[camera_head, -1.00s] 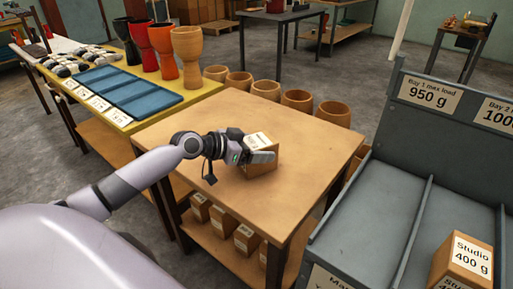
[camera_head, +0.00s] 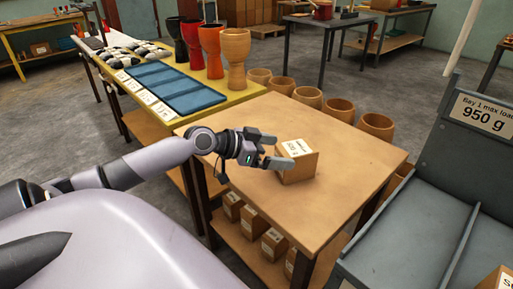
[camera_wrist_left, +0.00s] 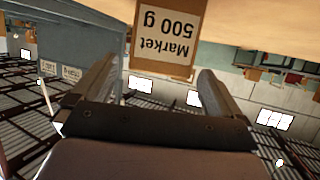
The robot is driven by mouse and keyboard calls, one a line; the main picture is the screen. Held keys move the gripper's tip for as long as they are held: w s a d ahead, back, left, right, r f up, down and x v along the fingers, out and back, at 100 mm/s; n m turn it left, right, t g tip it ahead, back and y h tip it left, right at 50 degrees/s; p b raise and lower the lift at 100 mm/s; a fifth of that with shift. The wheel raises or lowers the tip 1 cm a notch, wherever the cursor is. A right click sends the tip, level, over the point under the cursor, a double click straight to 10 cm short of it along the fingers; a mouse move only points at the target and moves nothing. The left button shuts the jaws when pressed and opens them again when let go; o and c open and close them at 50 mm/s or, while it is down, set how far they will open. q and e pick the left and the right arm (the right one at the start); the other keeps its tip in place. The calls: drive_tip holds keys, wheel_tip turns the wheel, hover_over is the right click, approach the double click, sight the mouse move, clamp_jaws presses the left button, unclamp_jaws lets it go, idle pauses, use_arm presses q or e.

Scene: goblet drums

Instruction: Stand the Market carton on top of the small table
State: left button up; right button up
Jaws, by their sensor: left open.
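The Market carton (camera_head: 299,163) is a small brown box with a white label on top, standing on the small wooden table (camera_head: 340,195). In the left wrist view the carton (camera_wrist_left: 165,38) shows its "Market 500 g" label upside down, ahead of the two fingers. My left gripper (camera_head: 272,151) is open, just left of the carton, with its fingers pointing at it and nothing between them. In the left wrist view the left gripper (camera_wrist_left: 155,90) shows its fingers spread apart. My right gripper is not in view.
Several cartons (camera_head: 272,243) stand on the shelf under the table. A grey bay rack (camera_head: 420,240) stands at the right. A yellow table (camera_head: 235,100) with goblet drums (camera_head: 235,55) and a blue tray (camera_head: 180,88) is behind left.

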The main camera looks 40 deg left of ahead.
use_arm(q)
drive_tip(key=shift+v, duration=2.75)
